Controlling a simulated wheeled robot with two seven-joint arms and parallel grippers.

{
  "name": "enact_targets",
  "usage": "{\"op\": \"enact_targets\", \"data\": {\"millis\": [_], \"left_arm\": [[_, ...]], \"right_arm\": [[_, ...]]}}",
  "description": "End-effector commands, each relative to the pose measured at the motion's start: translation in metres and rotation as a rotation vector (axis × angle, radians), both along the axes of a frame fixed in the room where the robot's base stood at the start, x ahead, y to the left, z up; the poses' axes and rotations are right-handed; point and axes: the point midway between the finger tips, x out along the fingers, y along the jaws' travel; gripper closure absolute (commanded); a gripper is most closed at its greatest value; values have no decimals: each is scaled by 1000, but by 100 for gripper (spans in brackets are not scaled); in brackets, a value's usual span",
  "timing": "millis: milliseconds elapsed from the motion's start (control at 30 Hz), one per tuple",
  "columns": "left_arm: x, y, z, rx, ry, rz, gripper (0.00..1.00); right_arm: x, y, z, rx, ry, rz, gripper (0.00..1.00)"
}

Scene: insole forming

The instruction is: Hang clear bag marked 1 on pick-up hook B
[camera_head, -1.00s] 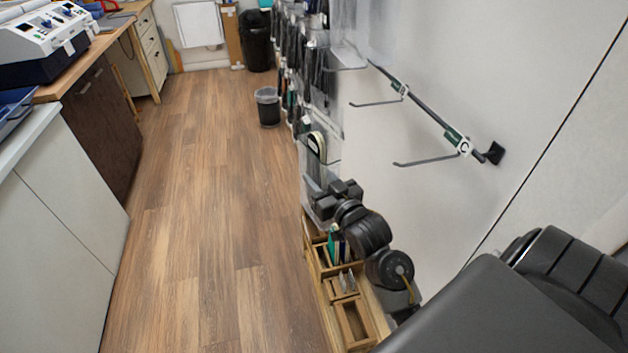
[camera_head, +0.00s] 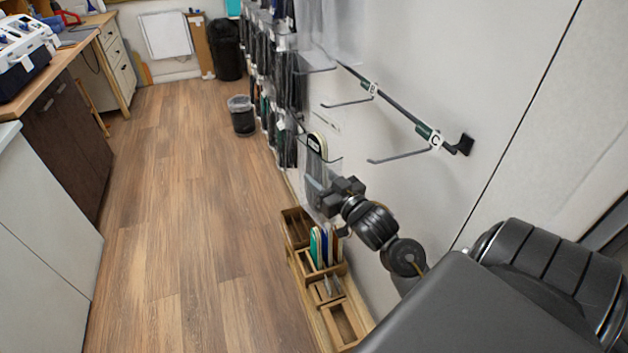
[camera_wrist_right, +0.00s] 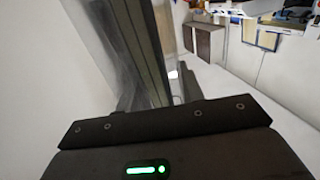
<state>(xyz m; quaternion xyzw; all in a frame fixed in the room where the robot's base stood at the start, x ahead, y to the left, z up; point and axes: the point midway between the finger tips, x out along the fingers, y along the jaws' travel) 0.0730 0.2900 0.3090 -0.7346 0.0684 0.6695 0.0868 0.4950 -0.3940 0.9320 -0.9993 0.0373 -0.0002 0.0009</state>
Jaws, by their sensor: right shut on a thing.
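My right gripper (camera_head: 328,195) is shut on a clear bag (camera_head: 312,188) and holds it upright beside the white wall. A pale insole with a dark patch (camera_head: 316,146) shows at the bag's top; any number on it is too small to read. Pick-up hook B (camera_head: 347,103) sticks out from a dark rail above and behind the bag, with its B tag (camera_head: 369,88) on the rail. The bag is below hook B and apart from it. The right wrist view shows a translucent sheet (camera_wrist_right: 98,45) and dark strips at the gripper (camera_wrist_right: 158,88). My left gripper is out of view.
Hook C (camera_head: 400,158) sticks out from the rail to the right of B. Packed hanging goods (camera_head: 286,85) line the wall beyond. Wooden trays (camera_head: 345,322) with upright insoles stand low by the wall. A bin (camera_head: 242,118) stands farther off; the floor is clear.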

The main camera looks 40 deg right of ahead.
Motion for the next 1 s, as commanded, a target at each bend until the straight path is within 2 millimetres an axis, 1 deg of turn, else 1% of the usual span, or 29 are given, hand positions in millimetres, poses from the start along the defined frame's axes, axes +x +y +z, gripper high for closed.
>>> {"op": "enact_targets", "data": {"millis": [233, 567, 767, 1000], "left_arm": [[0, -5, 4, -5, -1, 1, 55], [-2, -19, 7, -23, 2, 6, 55], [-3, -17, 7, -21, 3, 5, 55], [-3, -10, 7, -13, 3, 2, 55]], "right_arm": [[-3, -10, -6, -2, 1, 0, 84], [-4, -13, -9, -1, 0, 1, 84], [-4, -13, -9, -1, 0, 1, 84], [-4, -13, -9, -1, 0, 1, 84]]}}
